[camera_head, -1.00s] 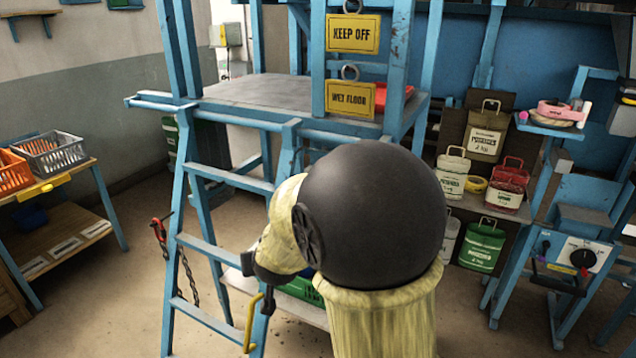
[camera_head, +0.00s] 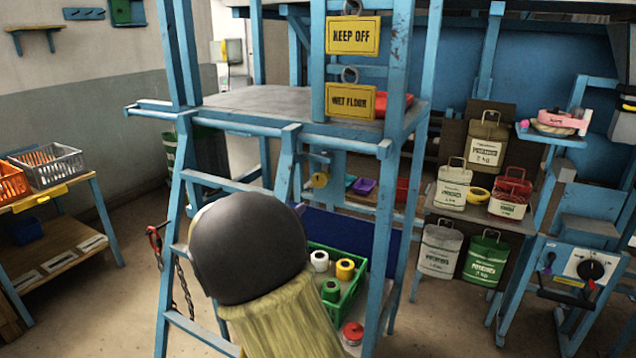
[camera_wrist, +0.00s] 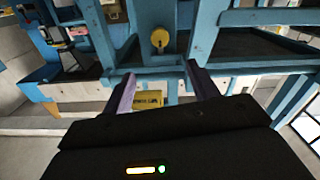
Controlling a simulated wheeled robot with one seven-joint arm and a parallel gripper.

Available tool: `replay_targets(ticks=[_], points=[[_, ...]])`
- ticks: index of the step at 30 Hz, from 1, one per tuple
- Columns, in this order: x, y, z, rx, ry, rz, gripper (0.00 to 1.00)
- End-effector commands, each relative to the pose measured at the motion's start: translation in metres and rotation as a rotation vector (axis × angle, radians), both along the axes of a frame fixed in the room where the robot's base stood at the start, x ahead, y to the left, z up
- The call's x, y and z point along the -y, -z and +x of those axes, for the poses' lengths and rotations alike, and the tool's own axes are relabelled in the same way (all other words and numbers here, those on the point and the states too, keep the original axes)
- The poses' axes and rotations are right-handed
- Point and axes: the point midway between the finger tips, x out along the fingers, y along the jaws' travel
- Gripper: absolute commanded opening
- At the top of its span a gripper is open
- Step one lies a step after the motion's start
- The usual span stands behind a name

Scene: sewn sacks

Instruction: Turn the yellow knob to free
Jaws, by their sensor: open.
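The yellow knob (camera_head: 320,180) is small and round. It sits on a grey-blue plate on the blue frame, below the grey platform. I cannot read which setting the knob is at.
Blue ladder rails (camera_head: 180,240) stand around my arm, and a chain hangs at their left. A green crate (camera_head: 345,300) with several spools lies below the knob. Yellow signs, including KEEP OFF (camera_head: 352,35), hang above. Sacks (camera_head: 487,140) fill shelves at right.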

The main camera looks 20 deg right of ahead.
Motion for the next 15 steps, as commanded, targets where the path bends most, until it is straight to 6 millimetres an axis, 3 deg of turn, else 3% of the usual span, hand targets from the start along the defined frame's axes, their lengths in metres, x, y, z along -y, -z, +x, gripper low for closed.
replay_targets(ticks=[7,15], points=[[0.017,0.0,0.013,-0.001,0.002,-0.001,0.59],[0.054,-0.001,0.041,-0.001,0.002,-0.001,0.59]])
